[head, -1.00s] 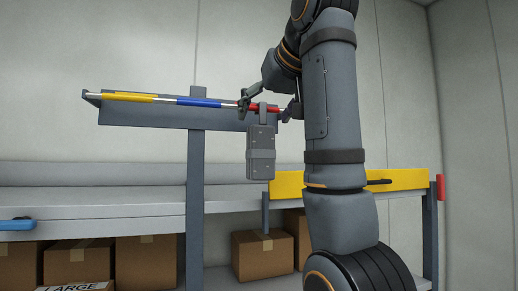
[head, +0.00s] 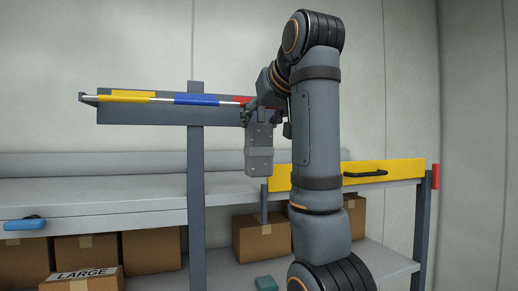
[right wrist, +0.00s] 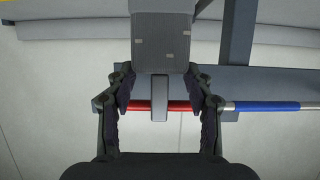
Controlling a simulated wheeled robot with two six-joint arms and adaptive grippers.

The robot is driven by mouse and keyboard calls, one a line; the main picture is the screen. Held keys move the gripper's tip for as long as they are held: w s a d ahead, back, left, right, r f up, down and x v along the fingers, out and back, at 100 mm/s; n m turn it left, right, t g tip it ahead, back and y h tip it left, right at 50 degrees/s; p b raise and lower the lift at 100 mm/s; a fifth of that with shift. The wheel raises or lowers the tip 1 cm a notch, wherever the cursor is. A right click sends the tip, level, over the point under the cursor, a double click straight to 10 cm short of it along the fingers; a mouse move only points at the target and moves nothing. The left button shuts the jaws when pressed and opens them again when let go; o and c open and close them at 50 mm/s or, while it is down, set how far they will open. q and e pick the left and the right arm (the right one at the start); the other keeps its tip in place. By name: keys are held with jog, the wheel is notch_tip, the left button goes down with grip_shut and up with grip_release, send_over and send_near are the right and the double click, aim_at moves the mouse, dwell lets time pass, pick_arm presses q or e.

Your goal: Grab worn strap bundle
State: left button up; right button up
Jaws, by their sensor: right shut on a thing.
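The strap bundle is most likely the grey block (head: 259,148) with a band around it, hanging from the rail rod under its red section. In the right wrist view the block (right wrist: 161,42) shows at the top, with its grey hook over the red rod (right wrist: 178,106). My right gripper (head: 263,112) is at the block's upper end. The fingers and arm partly hide the hook and red section in the head view. My left gripper is out of view.
The rod has yellow (head: 127,96) and blue (head: 196,99) sections to the left. A post (head: 195,180) carries the rail. Below is a grey shelf (head: 90,199) with cardboard boxes (head: 151,250) underneath. A yellow panel with a black handle (head: 400,170) is at right.

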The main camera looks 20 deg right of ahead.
jog(key=c, duration=0.5)
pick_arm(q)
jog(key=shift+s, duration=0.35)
pick_arm(e)
grip_shut()
jog(key=shift+r, duration=0.1)
